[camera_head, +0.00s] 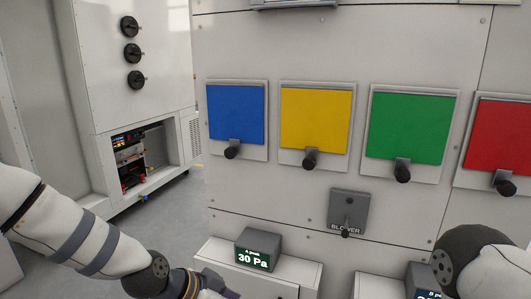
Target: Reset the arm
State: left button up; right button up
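My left arm (90,240) comes in from the left and reaches down to the bottom edge. A dark part at its end, seemingly my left gripper (212,285), is cut off by the bottom edge, and its fingers cannot be made out. My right arm (495,272) shows at the lower right as a white link with a dark round joint. My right gripper is not in view. Neither arm visibly holds anything.
A white panel ahead carries blue (236,113), yellow (315,118), green (405,125) and red (500,132) plates with black knobs. Below are a BLOWER switch (348,210) and a grey display (257,250) reading 30 Pa. Another cabinet (130,85) stands left; grey floor lies between.

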pick_arm(q)
jog(key=s+a+f+n+g+y, duration=0.2)
jog(key=s+a+f+n, duration=0.2)
jog(key=s+f, duration=0.85)
jog(key=s+a+f+n+g+y, duration=0.1)
jog(key=s+a, duration=0.3)
jog(key=s, duration=0.4)
jog(key=s+a+n+g+y, duration=0.1)
jog(key=s+a+n+y, duration=0.1)
jog(key=s, duration=0.7)
jog(key=s+a+f+n+g+y, duration=0.1)
jog(key=s+a+n+g, duration=0.1)
jog(key=s+a, duration=0.4)
jog(key=shift+s+a+f+n+y, duration=0.3)
jog(key=shift+s+n, duration=0.6)
jog(key=shift+s, duration=0.25)
jog(key=shift+d, duration=0.1)
